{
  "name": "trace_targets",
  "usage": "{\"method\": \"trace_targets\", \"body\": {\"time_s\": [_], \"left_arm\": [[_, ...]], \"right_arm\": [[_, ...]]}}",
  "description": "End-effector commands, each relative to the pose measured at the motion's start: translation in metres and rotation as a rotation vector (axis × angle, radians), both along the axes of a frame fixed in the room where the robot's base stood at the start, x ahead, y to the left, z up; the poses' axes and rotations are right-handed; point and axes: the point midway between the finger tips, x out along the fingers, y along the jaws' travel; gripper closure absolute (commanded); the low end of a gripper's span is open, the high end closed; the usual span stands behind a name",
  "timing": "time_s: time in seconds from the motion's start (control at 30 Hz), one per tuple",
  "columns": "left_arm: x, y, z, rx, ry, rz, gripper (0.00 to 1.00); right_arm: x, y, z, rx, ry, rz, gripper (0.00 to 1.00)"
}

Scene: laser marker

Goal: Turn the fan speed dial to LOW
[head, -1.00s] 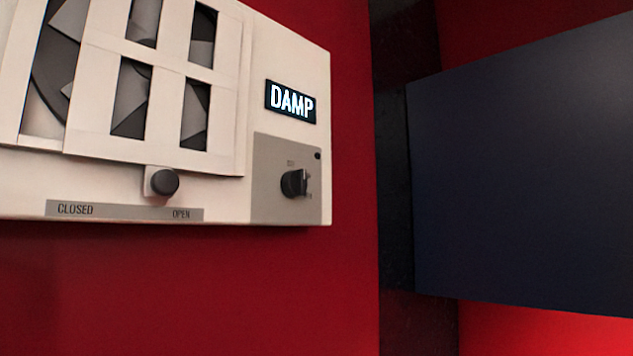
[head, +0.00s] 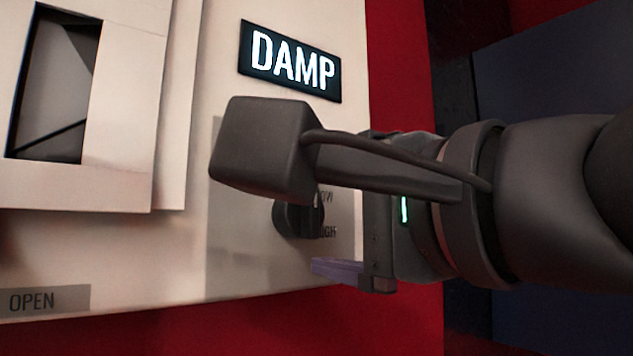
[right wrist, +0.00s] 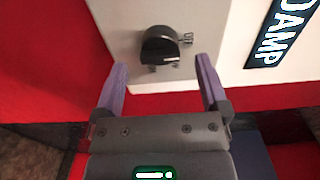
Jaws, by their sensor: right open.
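The fan speed dial (head: 294,218) is a round black knob on the grey plate of a white wall unit. My wrist housing partly covers it in the head view. In the head view one purple finger shows below the dial; the other is hidden. My left gripper is not in view.
A lit DAMP sign (head: 291,60) sits above the dial. The wall behind is red, with a dark blue panel (head: 560,70) at the right.

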Motion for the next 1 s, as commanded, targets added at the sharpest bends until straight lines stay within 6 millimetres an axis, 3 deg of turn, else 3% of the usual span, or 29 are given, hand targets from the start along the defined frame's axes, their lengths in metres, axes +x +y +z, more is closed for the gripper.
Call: {"method": "trace_targets", "body": {"time_s": [0.03, 0.2, 0.47, 0.9, 1.0], "left_arm": [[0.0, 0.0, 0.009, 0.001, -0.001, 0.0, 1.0], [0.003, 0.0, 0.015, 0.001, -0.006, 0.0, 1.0], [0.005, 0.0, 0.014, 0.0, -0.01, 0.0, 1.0], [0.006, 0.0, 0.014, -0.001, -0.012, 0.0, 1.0], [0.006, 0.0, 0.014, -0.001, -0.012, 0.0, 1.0]], "right_arm": [[0.007, 0.006, 0.004, -0.001, 0.003, 0.001, 0.06], [0.022, 0.016, 0.002, 0.0, 0.001, 0.001, 0.06], [0.024, 0.018, 0.0, 0.002, 0.001, 0.002, 0.08], [0.024, 0.017, 0.0, 0.002, 0.003, 0.002, 1.0], [0.024, 0.018, -0.001, 0.003, 0.004, 0.003, 1.0]]}}
